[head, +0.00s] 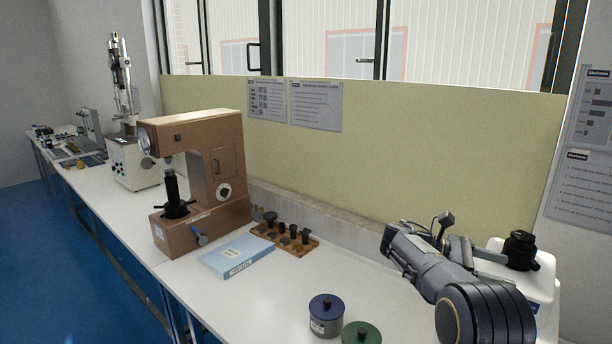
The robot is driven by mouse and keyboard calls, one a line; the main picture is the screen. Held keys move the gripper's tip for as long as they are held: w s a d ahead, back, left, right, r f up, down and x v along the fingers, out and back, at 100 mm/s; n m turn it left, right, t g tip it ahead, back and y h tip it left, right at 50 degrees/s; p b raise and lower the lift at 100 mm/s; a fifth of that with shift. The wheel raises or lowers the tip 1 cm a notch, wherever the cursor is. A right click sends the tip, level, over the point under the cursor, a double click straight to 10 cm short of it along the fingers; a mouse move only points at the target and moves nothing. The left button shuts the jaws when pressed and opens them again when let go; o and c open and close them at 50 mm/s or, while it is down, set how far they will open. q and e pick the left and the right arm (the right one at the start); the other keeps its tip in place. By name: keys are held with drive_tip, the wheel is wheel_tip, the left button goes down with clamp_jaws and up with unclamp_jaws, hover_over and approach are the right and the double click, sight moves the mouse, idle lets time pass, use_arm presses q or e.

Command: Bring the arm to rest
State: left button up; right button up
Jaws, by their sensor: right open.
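My right arm comes in from the lower right, over the right part of the white bench (290,300). Its right gripper (428,230) is at the far end of the arm, above the bench and near the back wall. The gripper is open, with nothing seen in it. The arm's own links hide part of it. My left gripper is not in view.
A brown hardness tester (215,150) stands left of centre, with a blue booklet (238,257) and a wooden rack (284,238) beside it. Blue (326,315) and green (361,333) round containers stand in front. A white device (542,272) with a black top is close by my right arm.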

drive_tip(key=s+d+f+m+t+y+b, duration=0.1)
drive_tip(key=s+f+m+t+y, duration=0.2)
drive_tip(key=s, duration=0.4)
drive_tip(key=s+d+f+m+t+y, duration=0.1)
drive_tip(key=s+f+y, duration=0.3)
drive_tip(key=s+y, duration=0.2)
drive_tip(key=s+a+f+m+t+y+b, duration=0.1)
drive_tip(key=s+a+f+m+t+y, duration=0.2)
drive_tip(key=s+a, duration=0.5)
drive_tip(key=s+a+f+m+t+y, duration=0.3)
drive_tip(key=s+a+m+t+y, duration=0.2)
drive_tip(key=a, duration=0.7)
drive_tip(key=s+m+y, duration=0.2)
drive_tip(key=s, duration=0.2)
drive_tip(key=shift+s+f+m+b, duration=0.25)
drive_tip(key=shift+f+m+b, duration=0.1)
drive_tip(key=shift+m+b, duration=0.05)
drive_tip(key=shift+a, duration=0.1)
